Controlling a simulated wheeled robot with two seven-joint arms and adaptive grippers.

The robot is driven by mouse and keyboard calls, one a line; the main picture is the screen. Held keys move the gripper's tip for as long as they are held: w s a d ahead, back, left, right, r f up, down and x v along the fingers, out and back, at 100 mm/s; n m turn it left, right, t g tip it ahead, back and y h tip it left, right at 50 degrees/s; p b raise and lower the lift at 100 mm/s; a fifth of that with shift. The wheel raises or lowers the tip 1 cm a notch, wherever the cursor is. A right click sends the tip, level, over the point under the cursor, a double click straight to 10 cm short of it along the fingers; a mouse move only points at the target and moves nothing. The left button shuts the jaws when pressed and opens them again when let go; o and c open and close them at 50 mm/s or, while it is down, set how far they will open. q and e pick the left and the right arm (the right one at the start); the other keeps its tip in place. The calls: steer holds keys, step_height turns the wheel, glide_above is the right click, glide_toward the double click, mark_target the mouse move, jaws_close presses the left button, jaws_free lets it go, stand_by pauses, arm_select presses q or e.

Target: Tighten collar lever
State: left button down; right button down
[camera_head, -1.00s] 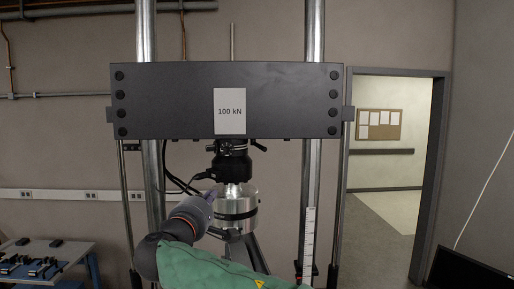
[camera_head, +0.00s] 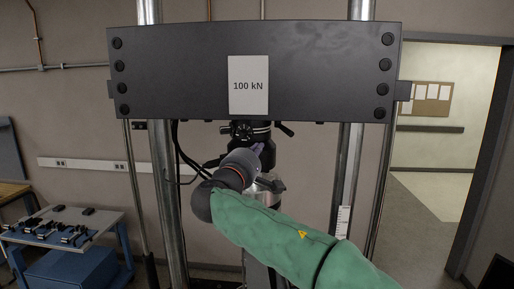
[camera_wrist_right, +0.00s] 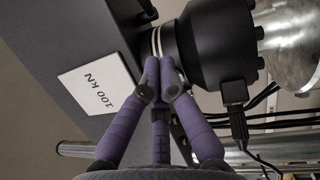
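The black collar (camera_head: 248,131) sits under the dark crosshead, with a small black lever (camera_head: 285,130) sticking out to its right. In the right wrist view a black lever (camera_wrist_right: 148,10) shows at the top edge, beyond the fingertips. My right gripper (camera_head: 256,150) is just below and in front of the collar in the head view. In the wrist view its purple fingers (camera_wrist_right: 160,80) converge with the tips together, beside the black collar body (camera_wrist_right: 215,45) and its pale rings. I see nothing held between them. My left gripper is out of view.
The crosshead (camera_head: 180,75) with a 100 kN label spans two steel columns. Black cables (camera_head: 182,165) hang left of the collar. A silver cylinder (camera_head: 272,186) is below, partly hidden by my arm. A tool table (camera_head: 65,228) stands at left, a doorway at right.

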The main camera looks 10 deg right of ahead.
mark_target(284, 127)
steer(key=p+x, duration=0.2)
steer(key=x, duration=0.4)
steer(key=shift+d, duration=0.15)
steer(key=d, duration=0.1)
steer(key=w+d+p, duration=0.1)
steer(key=d+p, duration=0.1)
steer(key=d, duration=0.1)
steer(key=shift+w+r, duration=0.15)
steer(key=shift+r, duration=0.15)
steer(key=shift+a, duration=0.1)
